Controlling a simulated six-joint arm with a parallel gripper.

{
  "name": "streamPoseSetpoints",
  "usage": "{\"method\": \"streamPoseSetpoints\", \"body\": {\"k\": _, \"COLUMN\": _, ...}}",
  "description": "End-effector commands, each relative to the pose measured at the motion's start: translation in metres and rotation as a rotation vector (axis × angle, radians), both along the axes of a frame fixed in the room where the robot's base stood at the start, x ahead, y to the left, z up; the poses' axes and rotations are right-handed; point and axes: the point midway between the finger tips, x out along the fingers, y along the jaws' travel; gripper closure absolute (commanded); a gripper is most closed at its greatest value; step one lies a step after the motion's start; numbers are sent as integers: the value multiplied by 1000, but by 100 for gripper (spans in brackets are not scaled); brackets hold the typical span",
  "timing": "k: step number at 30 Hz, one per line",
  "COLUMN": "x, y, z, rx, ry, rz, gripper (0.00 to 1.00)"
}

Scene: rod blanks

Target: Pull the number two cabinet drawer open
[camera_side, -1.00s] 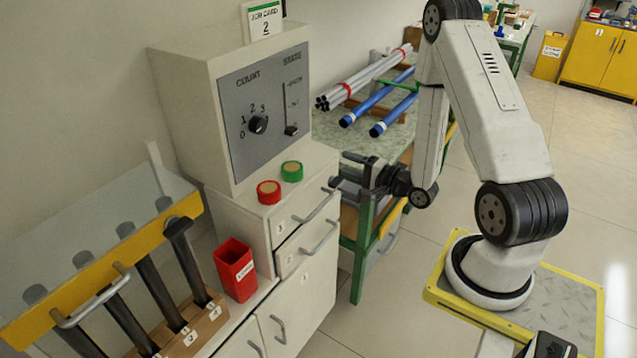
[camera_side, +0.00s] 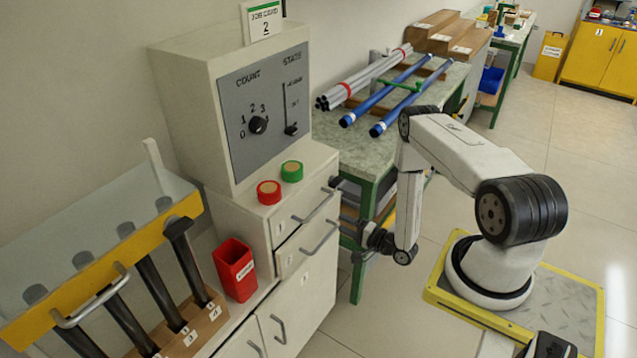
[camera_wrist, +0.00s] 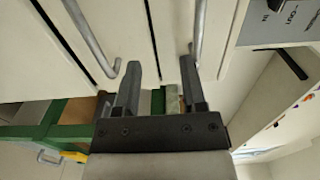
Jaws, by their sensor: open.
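The number two drawer (camera_side: 289,258) is the lower of two shallow drawers in the white cabinet, and it looks shut. Its grey bar handle (camera_side: 322,238) also shows in the wrist view as the left bar (camera_wrist: 92,38). The upper drawer (camera_side: 281,227) looks shut too, and its handle is the right bar (camera_wrist: 198,30) in the wrist view. My gripper (camera_wrist: 158,72) is open and empty in front of the drawer fronts. Its left finger is near the end of the lower handle, its right finger near the end of the upper one. I cannot tell whether either touches.
Red (camera_side: 268,192) and green (camera_side: 292,171) round pieces sit on the cabinet top below the dial panel (camera_side: 265,110). A green-legged bench (camera_side: 372,160) with blue and grey rods stands close behind my gripper. A red bin (camera_side: 235,270) stands at the left.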

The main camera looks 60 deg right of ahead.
Motion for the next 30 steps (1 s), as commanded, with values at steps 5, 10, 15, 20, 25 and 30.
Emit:
{"method": "streamPoseSetpoints", "body": {"k": 5, "x": -12, "y": 11, "z": -41, "rx": 3, "ry": 2, "rz": -1, "gripper": 47}}
{"method": "streamPoseSetpoints", "body": {"k": 10, "x": -20, "y": 19, "z": -65, "rx": 2, "ry": 1, "rz": -2, "gripper": 47}}
{"method": "streamPoseSetpoints", "body": {"k": 15, "x": -24, "y": 22, "z": -74, "rx": 0, "ry": -1, "rz": -2, "gripper": 47}}
{"method": "streamPoseSetpoints", "body": {"k": 20, "x": -24, "y": 22, "z": -75, "rx": 0, "ry": -1, "rz": -2, "gripper": 47}}
{"method": "streamPoseSetpoints", "body": {"k": 25, "x": -20, "y": 22, "z": -75, "rx": 0, "ry": -1, "rz": 0, "gripper": 47}}
{"method": "streamPoseSetpoints", "body": {"k": 30, "x": -11, "y": 22, "z": -75, "rx": -1, "ry": -1, "rz": 1, "gripper": 47}}
